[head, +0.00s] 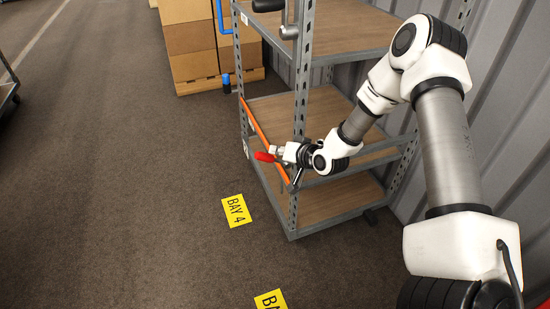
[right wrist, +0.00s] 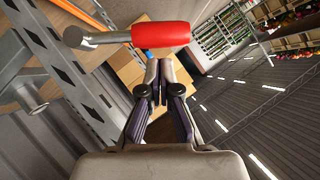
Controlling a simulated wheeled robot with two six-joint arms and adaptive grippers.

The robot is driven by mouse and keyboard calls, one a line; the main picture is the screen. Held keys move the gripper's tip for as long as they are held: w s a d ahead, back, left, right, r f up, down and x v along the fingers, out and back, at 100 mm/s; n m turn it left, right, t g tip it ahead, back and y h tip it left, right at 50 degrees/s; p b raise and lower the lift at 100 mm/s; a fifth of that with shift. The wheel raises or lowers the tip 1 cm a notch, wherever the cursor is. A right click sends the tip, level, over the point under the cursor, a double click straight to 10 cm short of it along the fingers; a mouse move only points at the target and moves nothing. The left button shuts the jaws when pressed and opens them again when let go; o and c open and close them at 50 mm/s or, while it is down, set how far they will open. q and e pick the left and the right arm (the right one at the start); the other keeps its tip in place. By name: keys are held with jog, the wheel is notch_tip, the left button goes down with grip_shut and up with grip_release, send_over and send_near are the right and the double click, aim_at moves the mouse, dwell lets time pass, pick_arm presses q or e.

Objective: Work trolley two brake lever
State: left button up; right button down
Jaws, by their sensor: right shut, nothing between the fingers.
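The trolley (head: 341,54) has a grey metal frame and wooden shelves and stands beside the corrugated wall. A brake lever with a red handle (head: 264,157) shows at its near left side; in the right wrist view the red handle (right wrist: 161,35) sits on a grey metal rod. My right gripper (head: 277,151) is shut and empty, close beside the red handle. In the right wrist view its closed fingertips (right wrist: 159,68) point just below the handle in the picture; I cannot tell whether they touch it. My left gripper is not in view.
An orange bar (head: 258,127) runs along the trolley's left side. Stacked cardboard boxes (head: 192,38) stand on a pallet behind, near a blue handle (head: 220,16). A yellow BAY 4 label (head: 236,210) lies on the floor.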

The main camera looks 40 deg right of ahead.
aim_at(265, 159)
jog(key=shift+w+a+f, duration=0.2)
jog(key=shift+a+f, duration=0.1)
jog(key=shift+a, duration=0.05)
jog(key=shift+a+f+n+h, duration=0.3)
jog(key=shift+a+n, duration=0.1)
dwell(0.3)
jog(key=shift+w+a+f+n+g+h+p, duration=0.15)
jog(key=shift+a+f+n+g+h+p, duration=0.4)
jog(key=shift+a+p, duration=0.2)
notch_tip(265, 159, down, 9)
jog(key=a+n+g+h+b, duration=0.1)
jog(key=a+n+h, duration=0.1)
jog(key=n+h, duration=0.3)
jog(key=shift+w+h, duration=0.35)
jog(key=shift+h, duration=0.2)
jog(key=shift+a, duration=0.1)
